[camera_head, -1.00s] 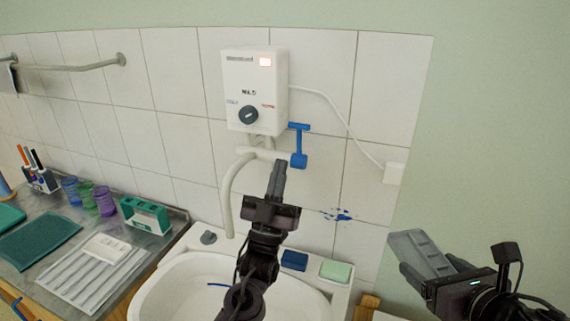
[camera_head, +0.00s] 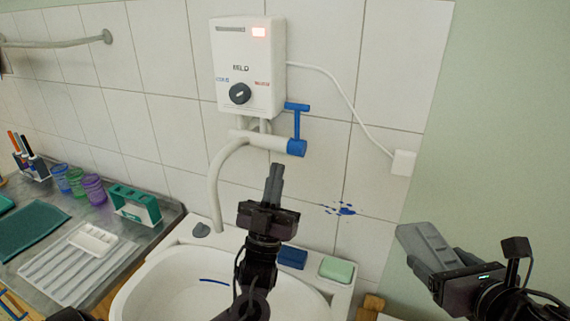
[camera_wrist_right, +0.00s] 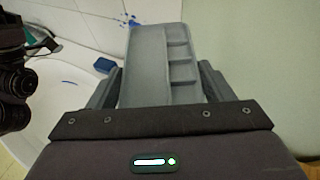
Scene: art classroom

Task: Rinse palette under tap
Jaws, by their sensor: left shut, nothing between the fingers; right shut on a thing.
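The grey palette (camera_head: 425,245), with a row of compartments along one side, is held by my right gripper (camera_head: 440,270), right of the sink. The wrist view shows the palette (camera_wrist_right: 160,70) between the fingers, compartments facing the camera. My left gripper (camera_head: 275,180) is shut and empty, pointing up in front of the wall below the blue tap handle (camera_head: 297,125), apart from it in the picture. The handle's T-bar is up. The pale curved spout (camera_head: 215,180) hangs over the back of the white sink (camera_head: 165,285). I see no water stream.
A white water heater (camera_head: 248,70) with a dark knob is on the tiled wall. A blue block (camera_head: 292,258) and a green soap-like block (camera_head: 335,268) sit on the sink's back rim. The left counter holds cups, a ribbed mat (camera_head: 60,275) and a small white tray (camera_head: 93,239).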

